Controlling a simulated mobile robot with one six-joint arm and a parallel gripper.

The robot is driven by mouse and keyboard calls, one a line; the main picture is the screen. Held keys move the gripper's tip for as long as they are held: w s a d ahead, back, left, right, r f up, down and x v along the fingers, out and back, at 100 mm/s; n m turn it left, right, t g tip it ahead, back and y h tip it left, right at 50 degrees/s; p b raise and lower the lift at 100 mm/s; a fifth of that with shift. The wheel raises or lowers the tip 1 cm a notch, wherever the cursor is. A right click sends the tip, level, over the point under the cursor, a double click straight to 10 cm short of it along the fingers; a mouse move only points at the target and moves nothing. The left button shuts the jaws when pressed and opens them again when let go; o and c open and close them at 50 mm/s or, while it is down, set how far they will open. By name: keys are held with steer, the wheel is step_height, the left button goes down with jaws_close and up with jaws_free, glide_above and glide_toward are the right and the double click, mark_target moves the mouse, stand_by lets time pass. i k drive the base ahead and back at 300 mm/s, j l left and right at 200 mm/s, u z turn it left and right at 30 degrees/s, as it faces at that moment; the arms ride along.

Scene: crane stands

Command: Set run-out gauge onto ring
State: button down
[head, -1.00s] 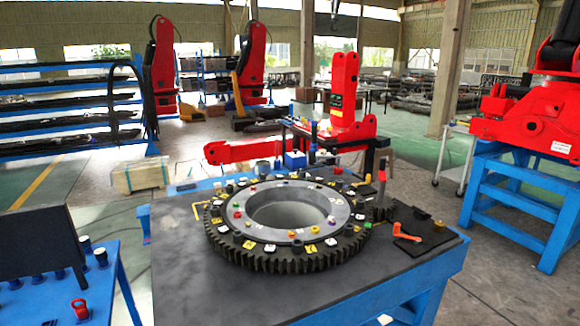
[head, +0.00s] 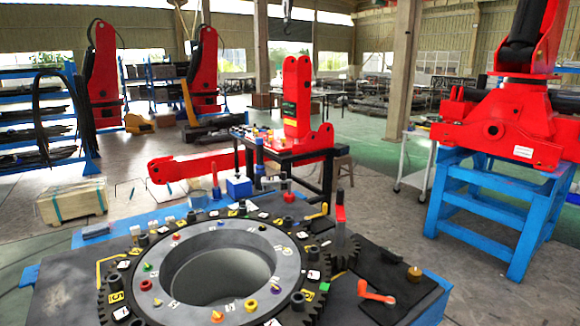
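The ring (head: 148,262) is a large dark toothed gear ring with a smooth grey inner ring (head: 290,262) around an open bore. It lies flat on the dark bench in the lower middle of the head view, its near edge cut off by the frame. Numbered tags, coloured knobs and dark bosses sit around its top. I cannot tell which item is the run-out gauge. Small tools stand behind the ring, among them a blue block (head: 239,187) with a post and a red-topped blue piece (head: 216,181). My gripper is not in view.
A small pinion (head: 343,254) sits at the ring's right, near an upright red handle (head: 340,205). An orange lever (head: 375,293) lies on a black plate farther right. A red crane stand on a blue frame (head: 500,208) is at right. Floor is open between bench and stand.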

mark_target(266, 180)
steer(key=i+l, duration=0.2)
steer(key=l, duration=0.2)
steer(key=i+l, duration=0.2)
steer(key=l, duration=0.15)
steer(key=i+l, duration=0.2)
steer(key=l, duration=0.2)
steer(key=i+l+u, duration=0.1)
steer(key=l, duration=0.25)
steer(key=i+l, duration=0.5)
steer(key=l, duration=0.3)
steer(key=i+l, duration=0.2)
steer(key=l, duration=0.2)
